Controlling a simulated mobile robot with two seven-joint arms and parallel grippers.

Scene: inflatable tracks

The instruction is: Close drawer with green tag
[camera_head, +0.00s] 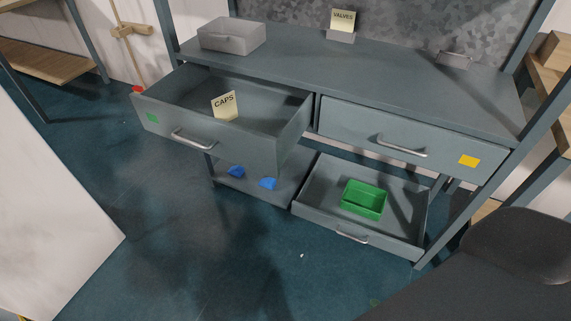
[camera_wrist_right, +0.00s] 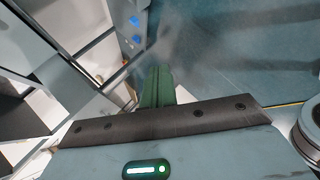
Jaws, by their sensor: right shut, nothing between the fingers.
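The drawer with the green tag (camera_head: 152,118) is the upper left drawer (camera_head: 235,150) of the grey workbench. It is pulled well out, with a metal handle (camera_head: 193,140) on its front. A card reading CAPS (camera_head: 224,105) stands inside it. My right gripper (camera_wrist_right: 158,88) shows in the right wrist view as green fingers, shut and empty. It touches nothing that I can see. I cannot make out its fingers in the head view. My left gripper is not in view.
The upper right drawer with a yellow tag (camera_head: 469,161) looks shut. The lower right drawer (camera_head: 318,208) is open and holds a green bin (camera_head: 364,199). Blue pieces (camera_head: 267,183) lie on the lower shelf. The floor (camera_head: 170,230) before the drawers is clear.

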